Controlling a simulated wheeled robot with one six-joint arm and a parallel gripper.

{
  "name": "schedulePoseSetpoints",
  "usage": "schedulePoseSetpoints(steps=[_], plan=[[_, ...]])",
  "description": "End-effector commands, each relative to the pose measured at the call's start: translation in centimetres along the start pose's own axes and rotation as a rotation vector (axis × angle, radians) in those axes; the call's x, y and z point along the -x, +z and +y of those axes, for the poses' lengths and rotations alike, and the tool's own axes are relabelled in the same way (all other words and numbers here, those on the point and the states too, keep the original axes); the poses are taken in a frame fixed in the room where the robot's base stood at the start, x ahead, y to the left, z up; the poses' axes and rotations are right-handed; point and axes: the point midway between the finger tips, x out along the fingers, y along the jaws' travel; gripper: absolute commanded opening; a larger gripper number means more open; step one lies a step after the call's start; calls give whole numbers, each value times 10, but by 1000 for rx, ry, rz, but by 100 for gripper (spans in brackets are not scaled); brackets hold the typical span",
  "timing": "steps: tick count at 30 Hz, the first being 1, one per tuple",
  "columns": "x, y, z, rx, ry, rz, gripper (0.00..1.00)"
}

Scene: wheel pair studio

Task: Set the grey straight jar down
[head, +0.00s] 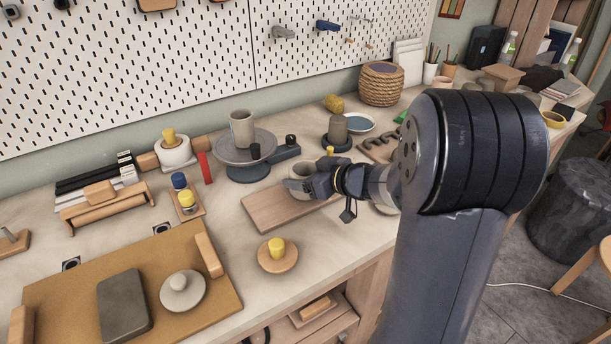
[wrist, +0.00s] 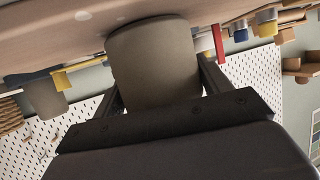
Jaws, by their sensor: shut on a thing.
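My gripper (head: 303,186) is shut on the grey straight jar (wrist: 152,66), with a dark finger on either side of it in the wrist view. In the head view only part of the held jar (head: 299,171) shows past the gripper, over the back right of a flat wooden board (head: 268,211). The jar looks close to upright. In the wrist view, which is turned over, its lower end meets or nearly meets the surface. I cannot tell whether it touches.
Behind left, a grey turntable (head: 262,149) carries another grey pot (head: 242,129). A darker jar (head: 338,130) stands on a dark base at the back. A round wooden piece with a yellow knob (head: 277,248) lies in front. The board's front left is bare.

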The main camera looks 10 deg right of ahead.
Motion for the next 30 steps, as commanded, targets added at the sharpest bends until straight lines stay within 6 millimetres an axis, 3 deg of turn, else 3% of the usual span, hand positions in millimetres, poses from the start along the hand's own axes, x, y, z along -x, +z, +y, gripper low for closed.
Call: schedulePoseSetpoints(steps=[7,8,15,24,30], plan=[[-1,3,0,0,0,1,41],[-1,3,0,0,0,0,75],[-1,2,0,0,0,0,94],[1,-2,0,1,0,1,94],[31,-3,1,0,5,1,94]])
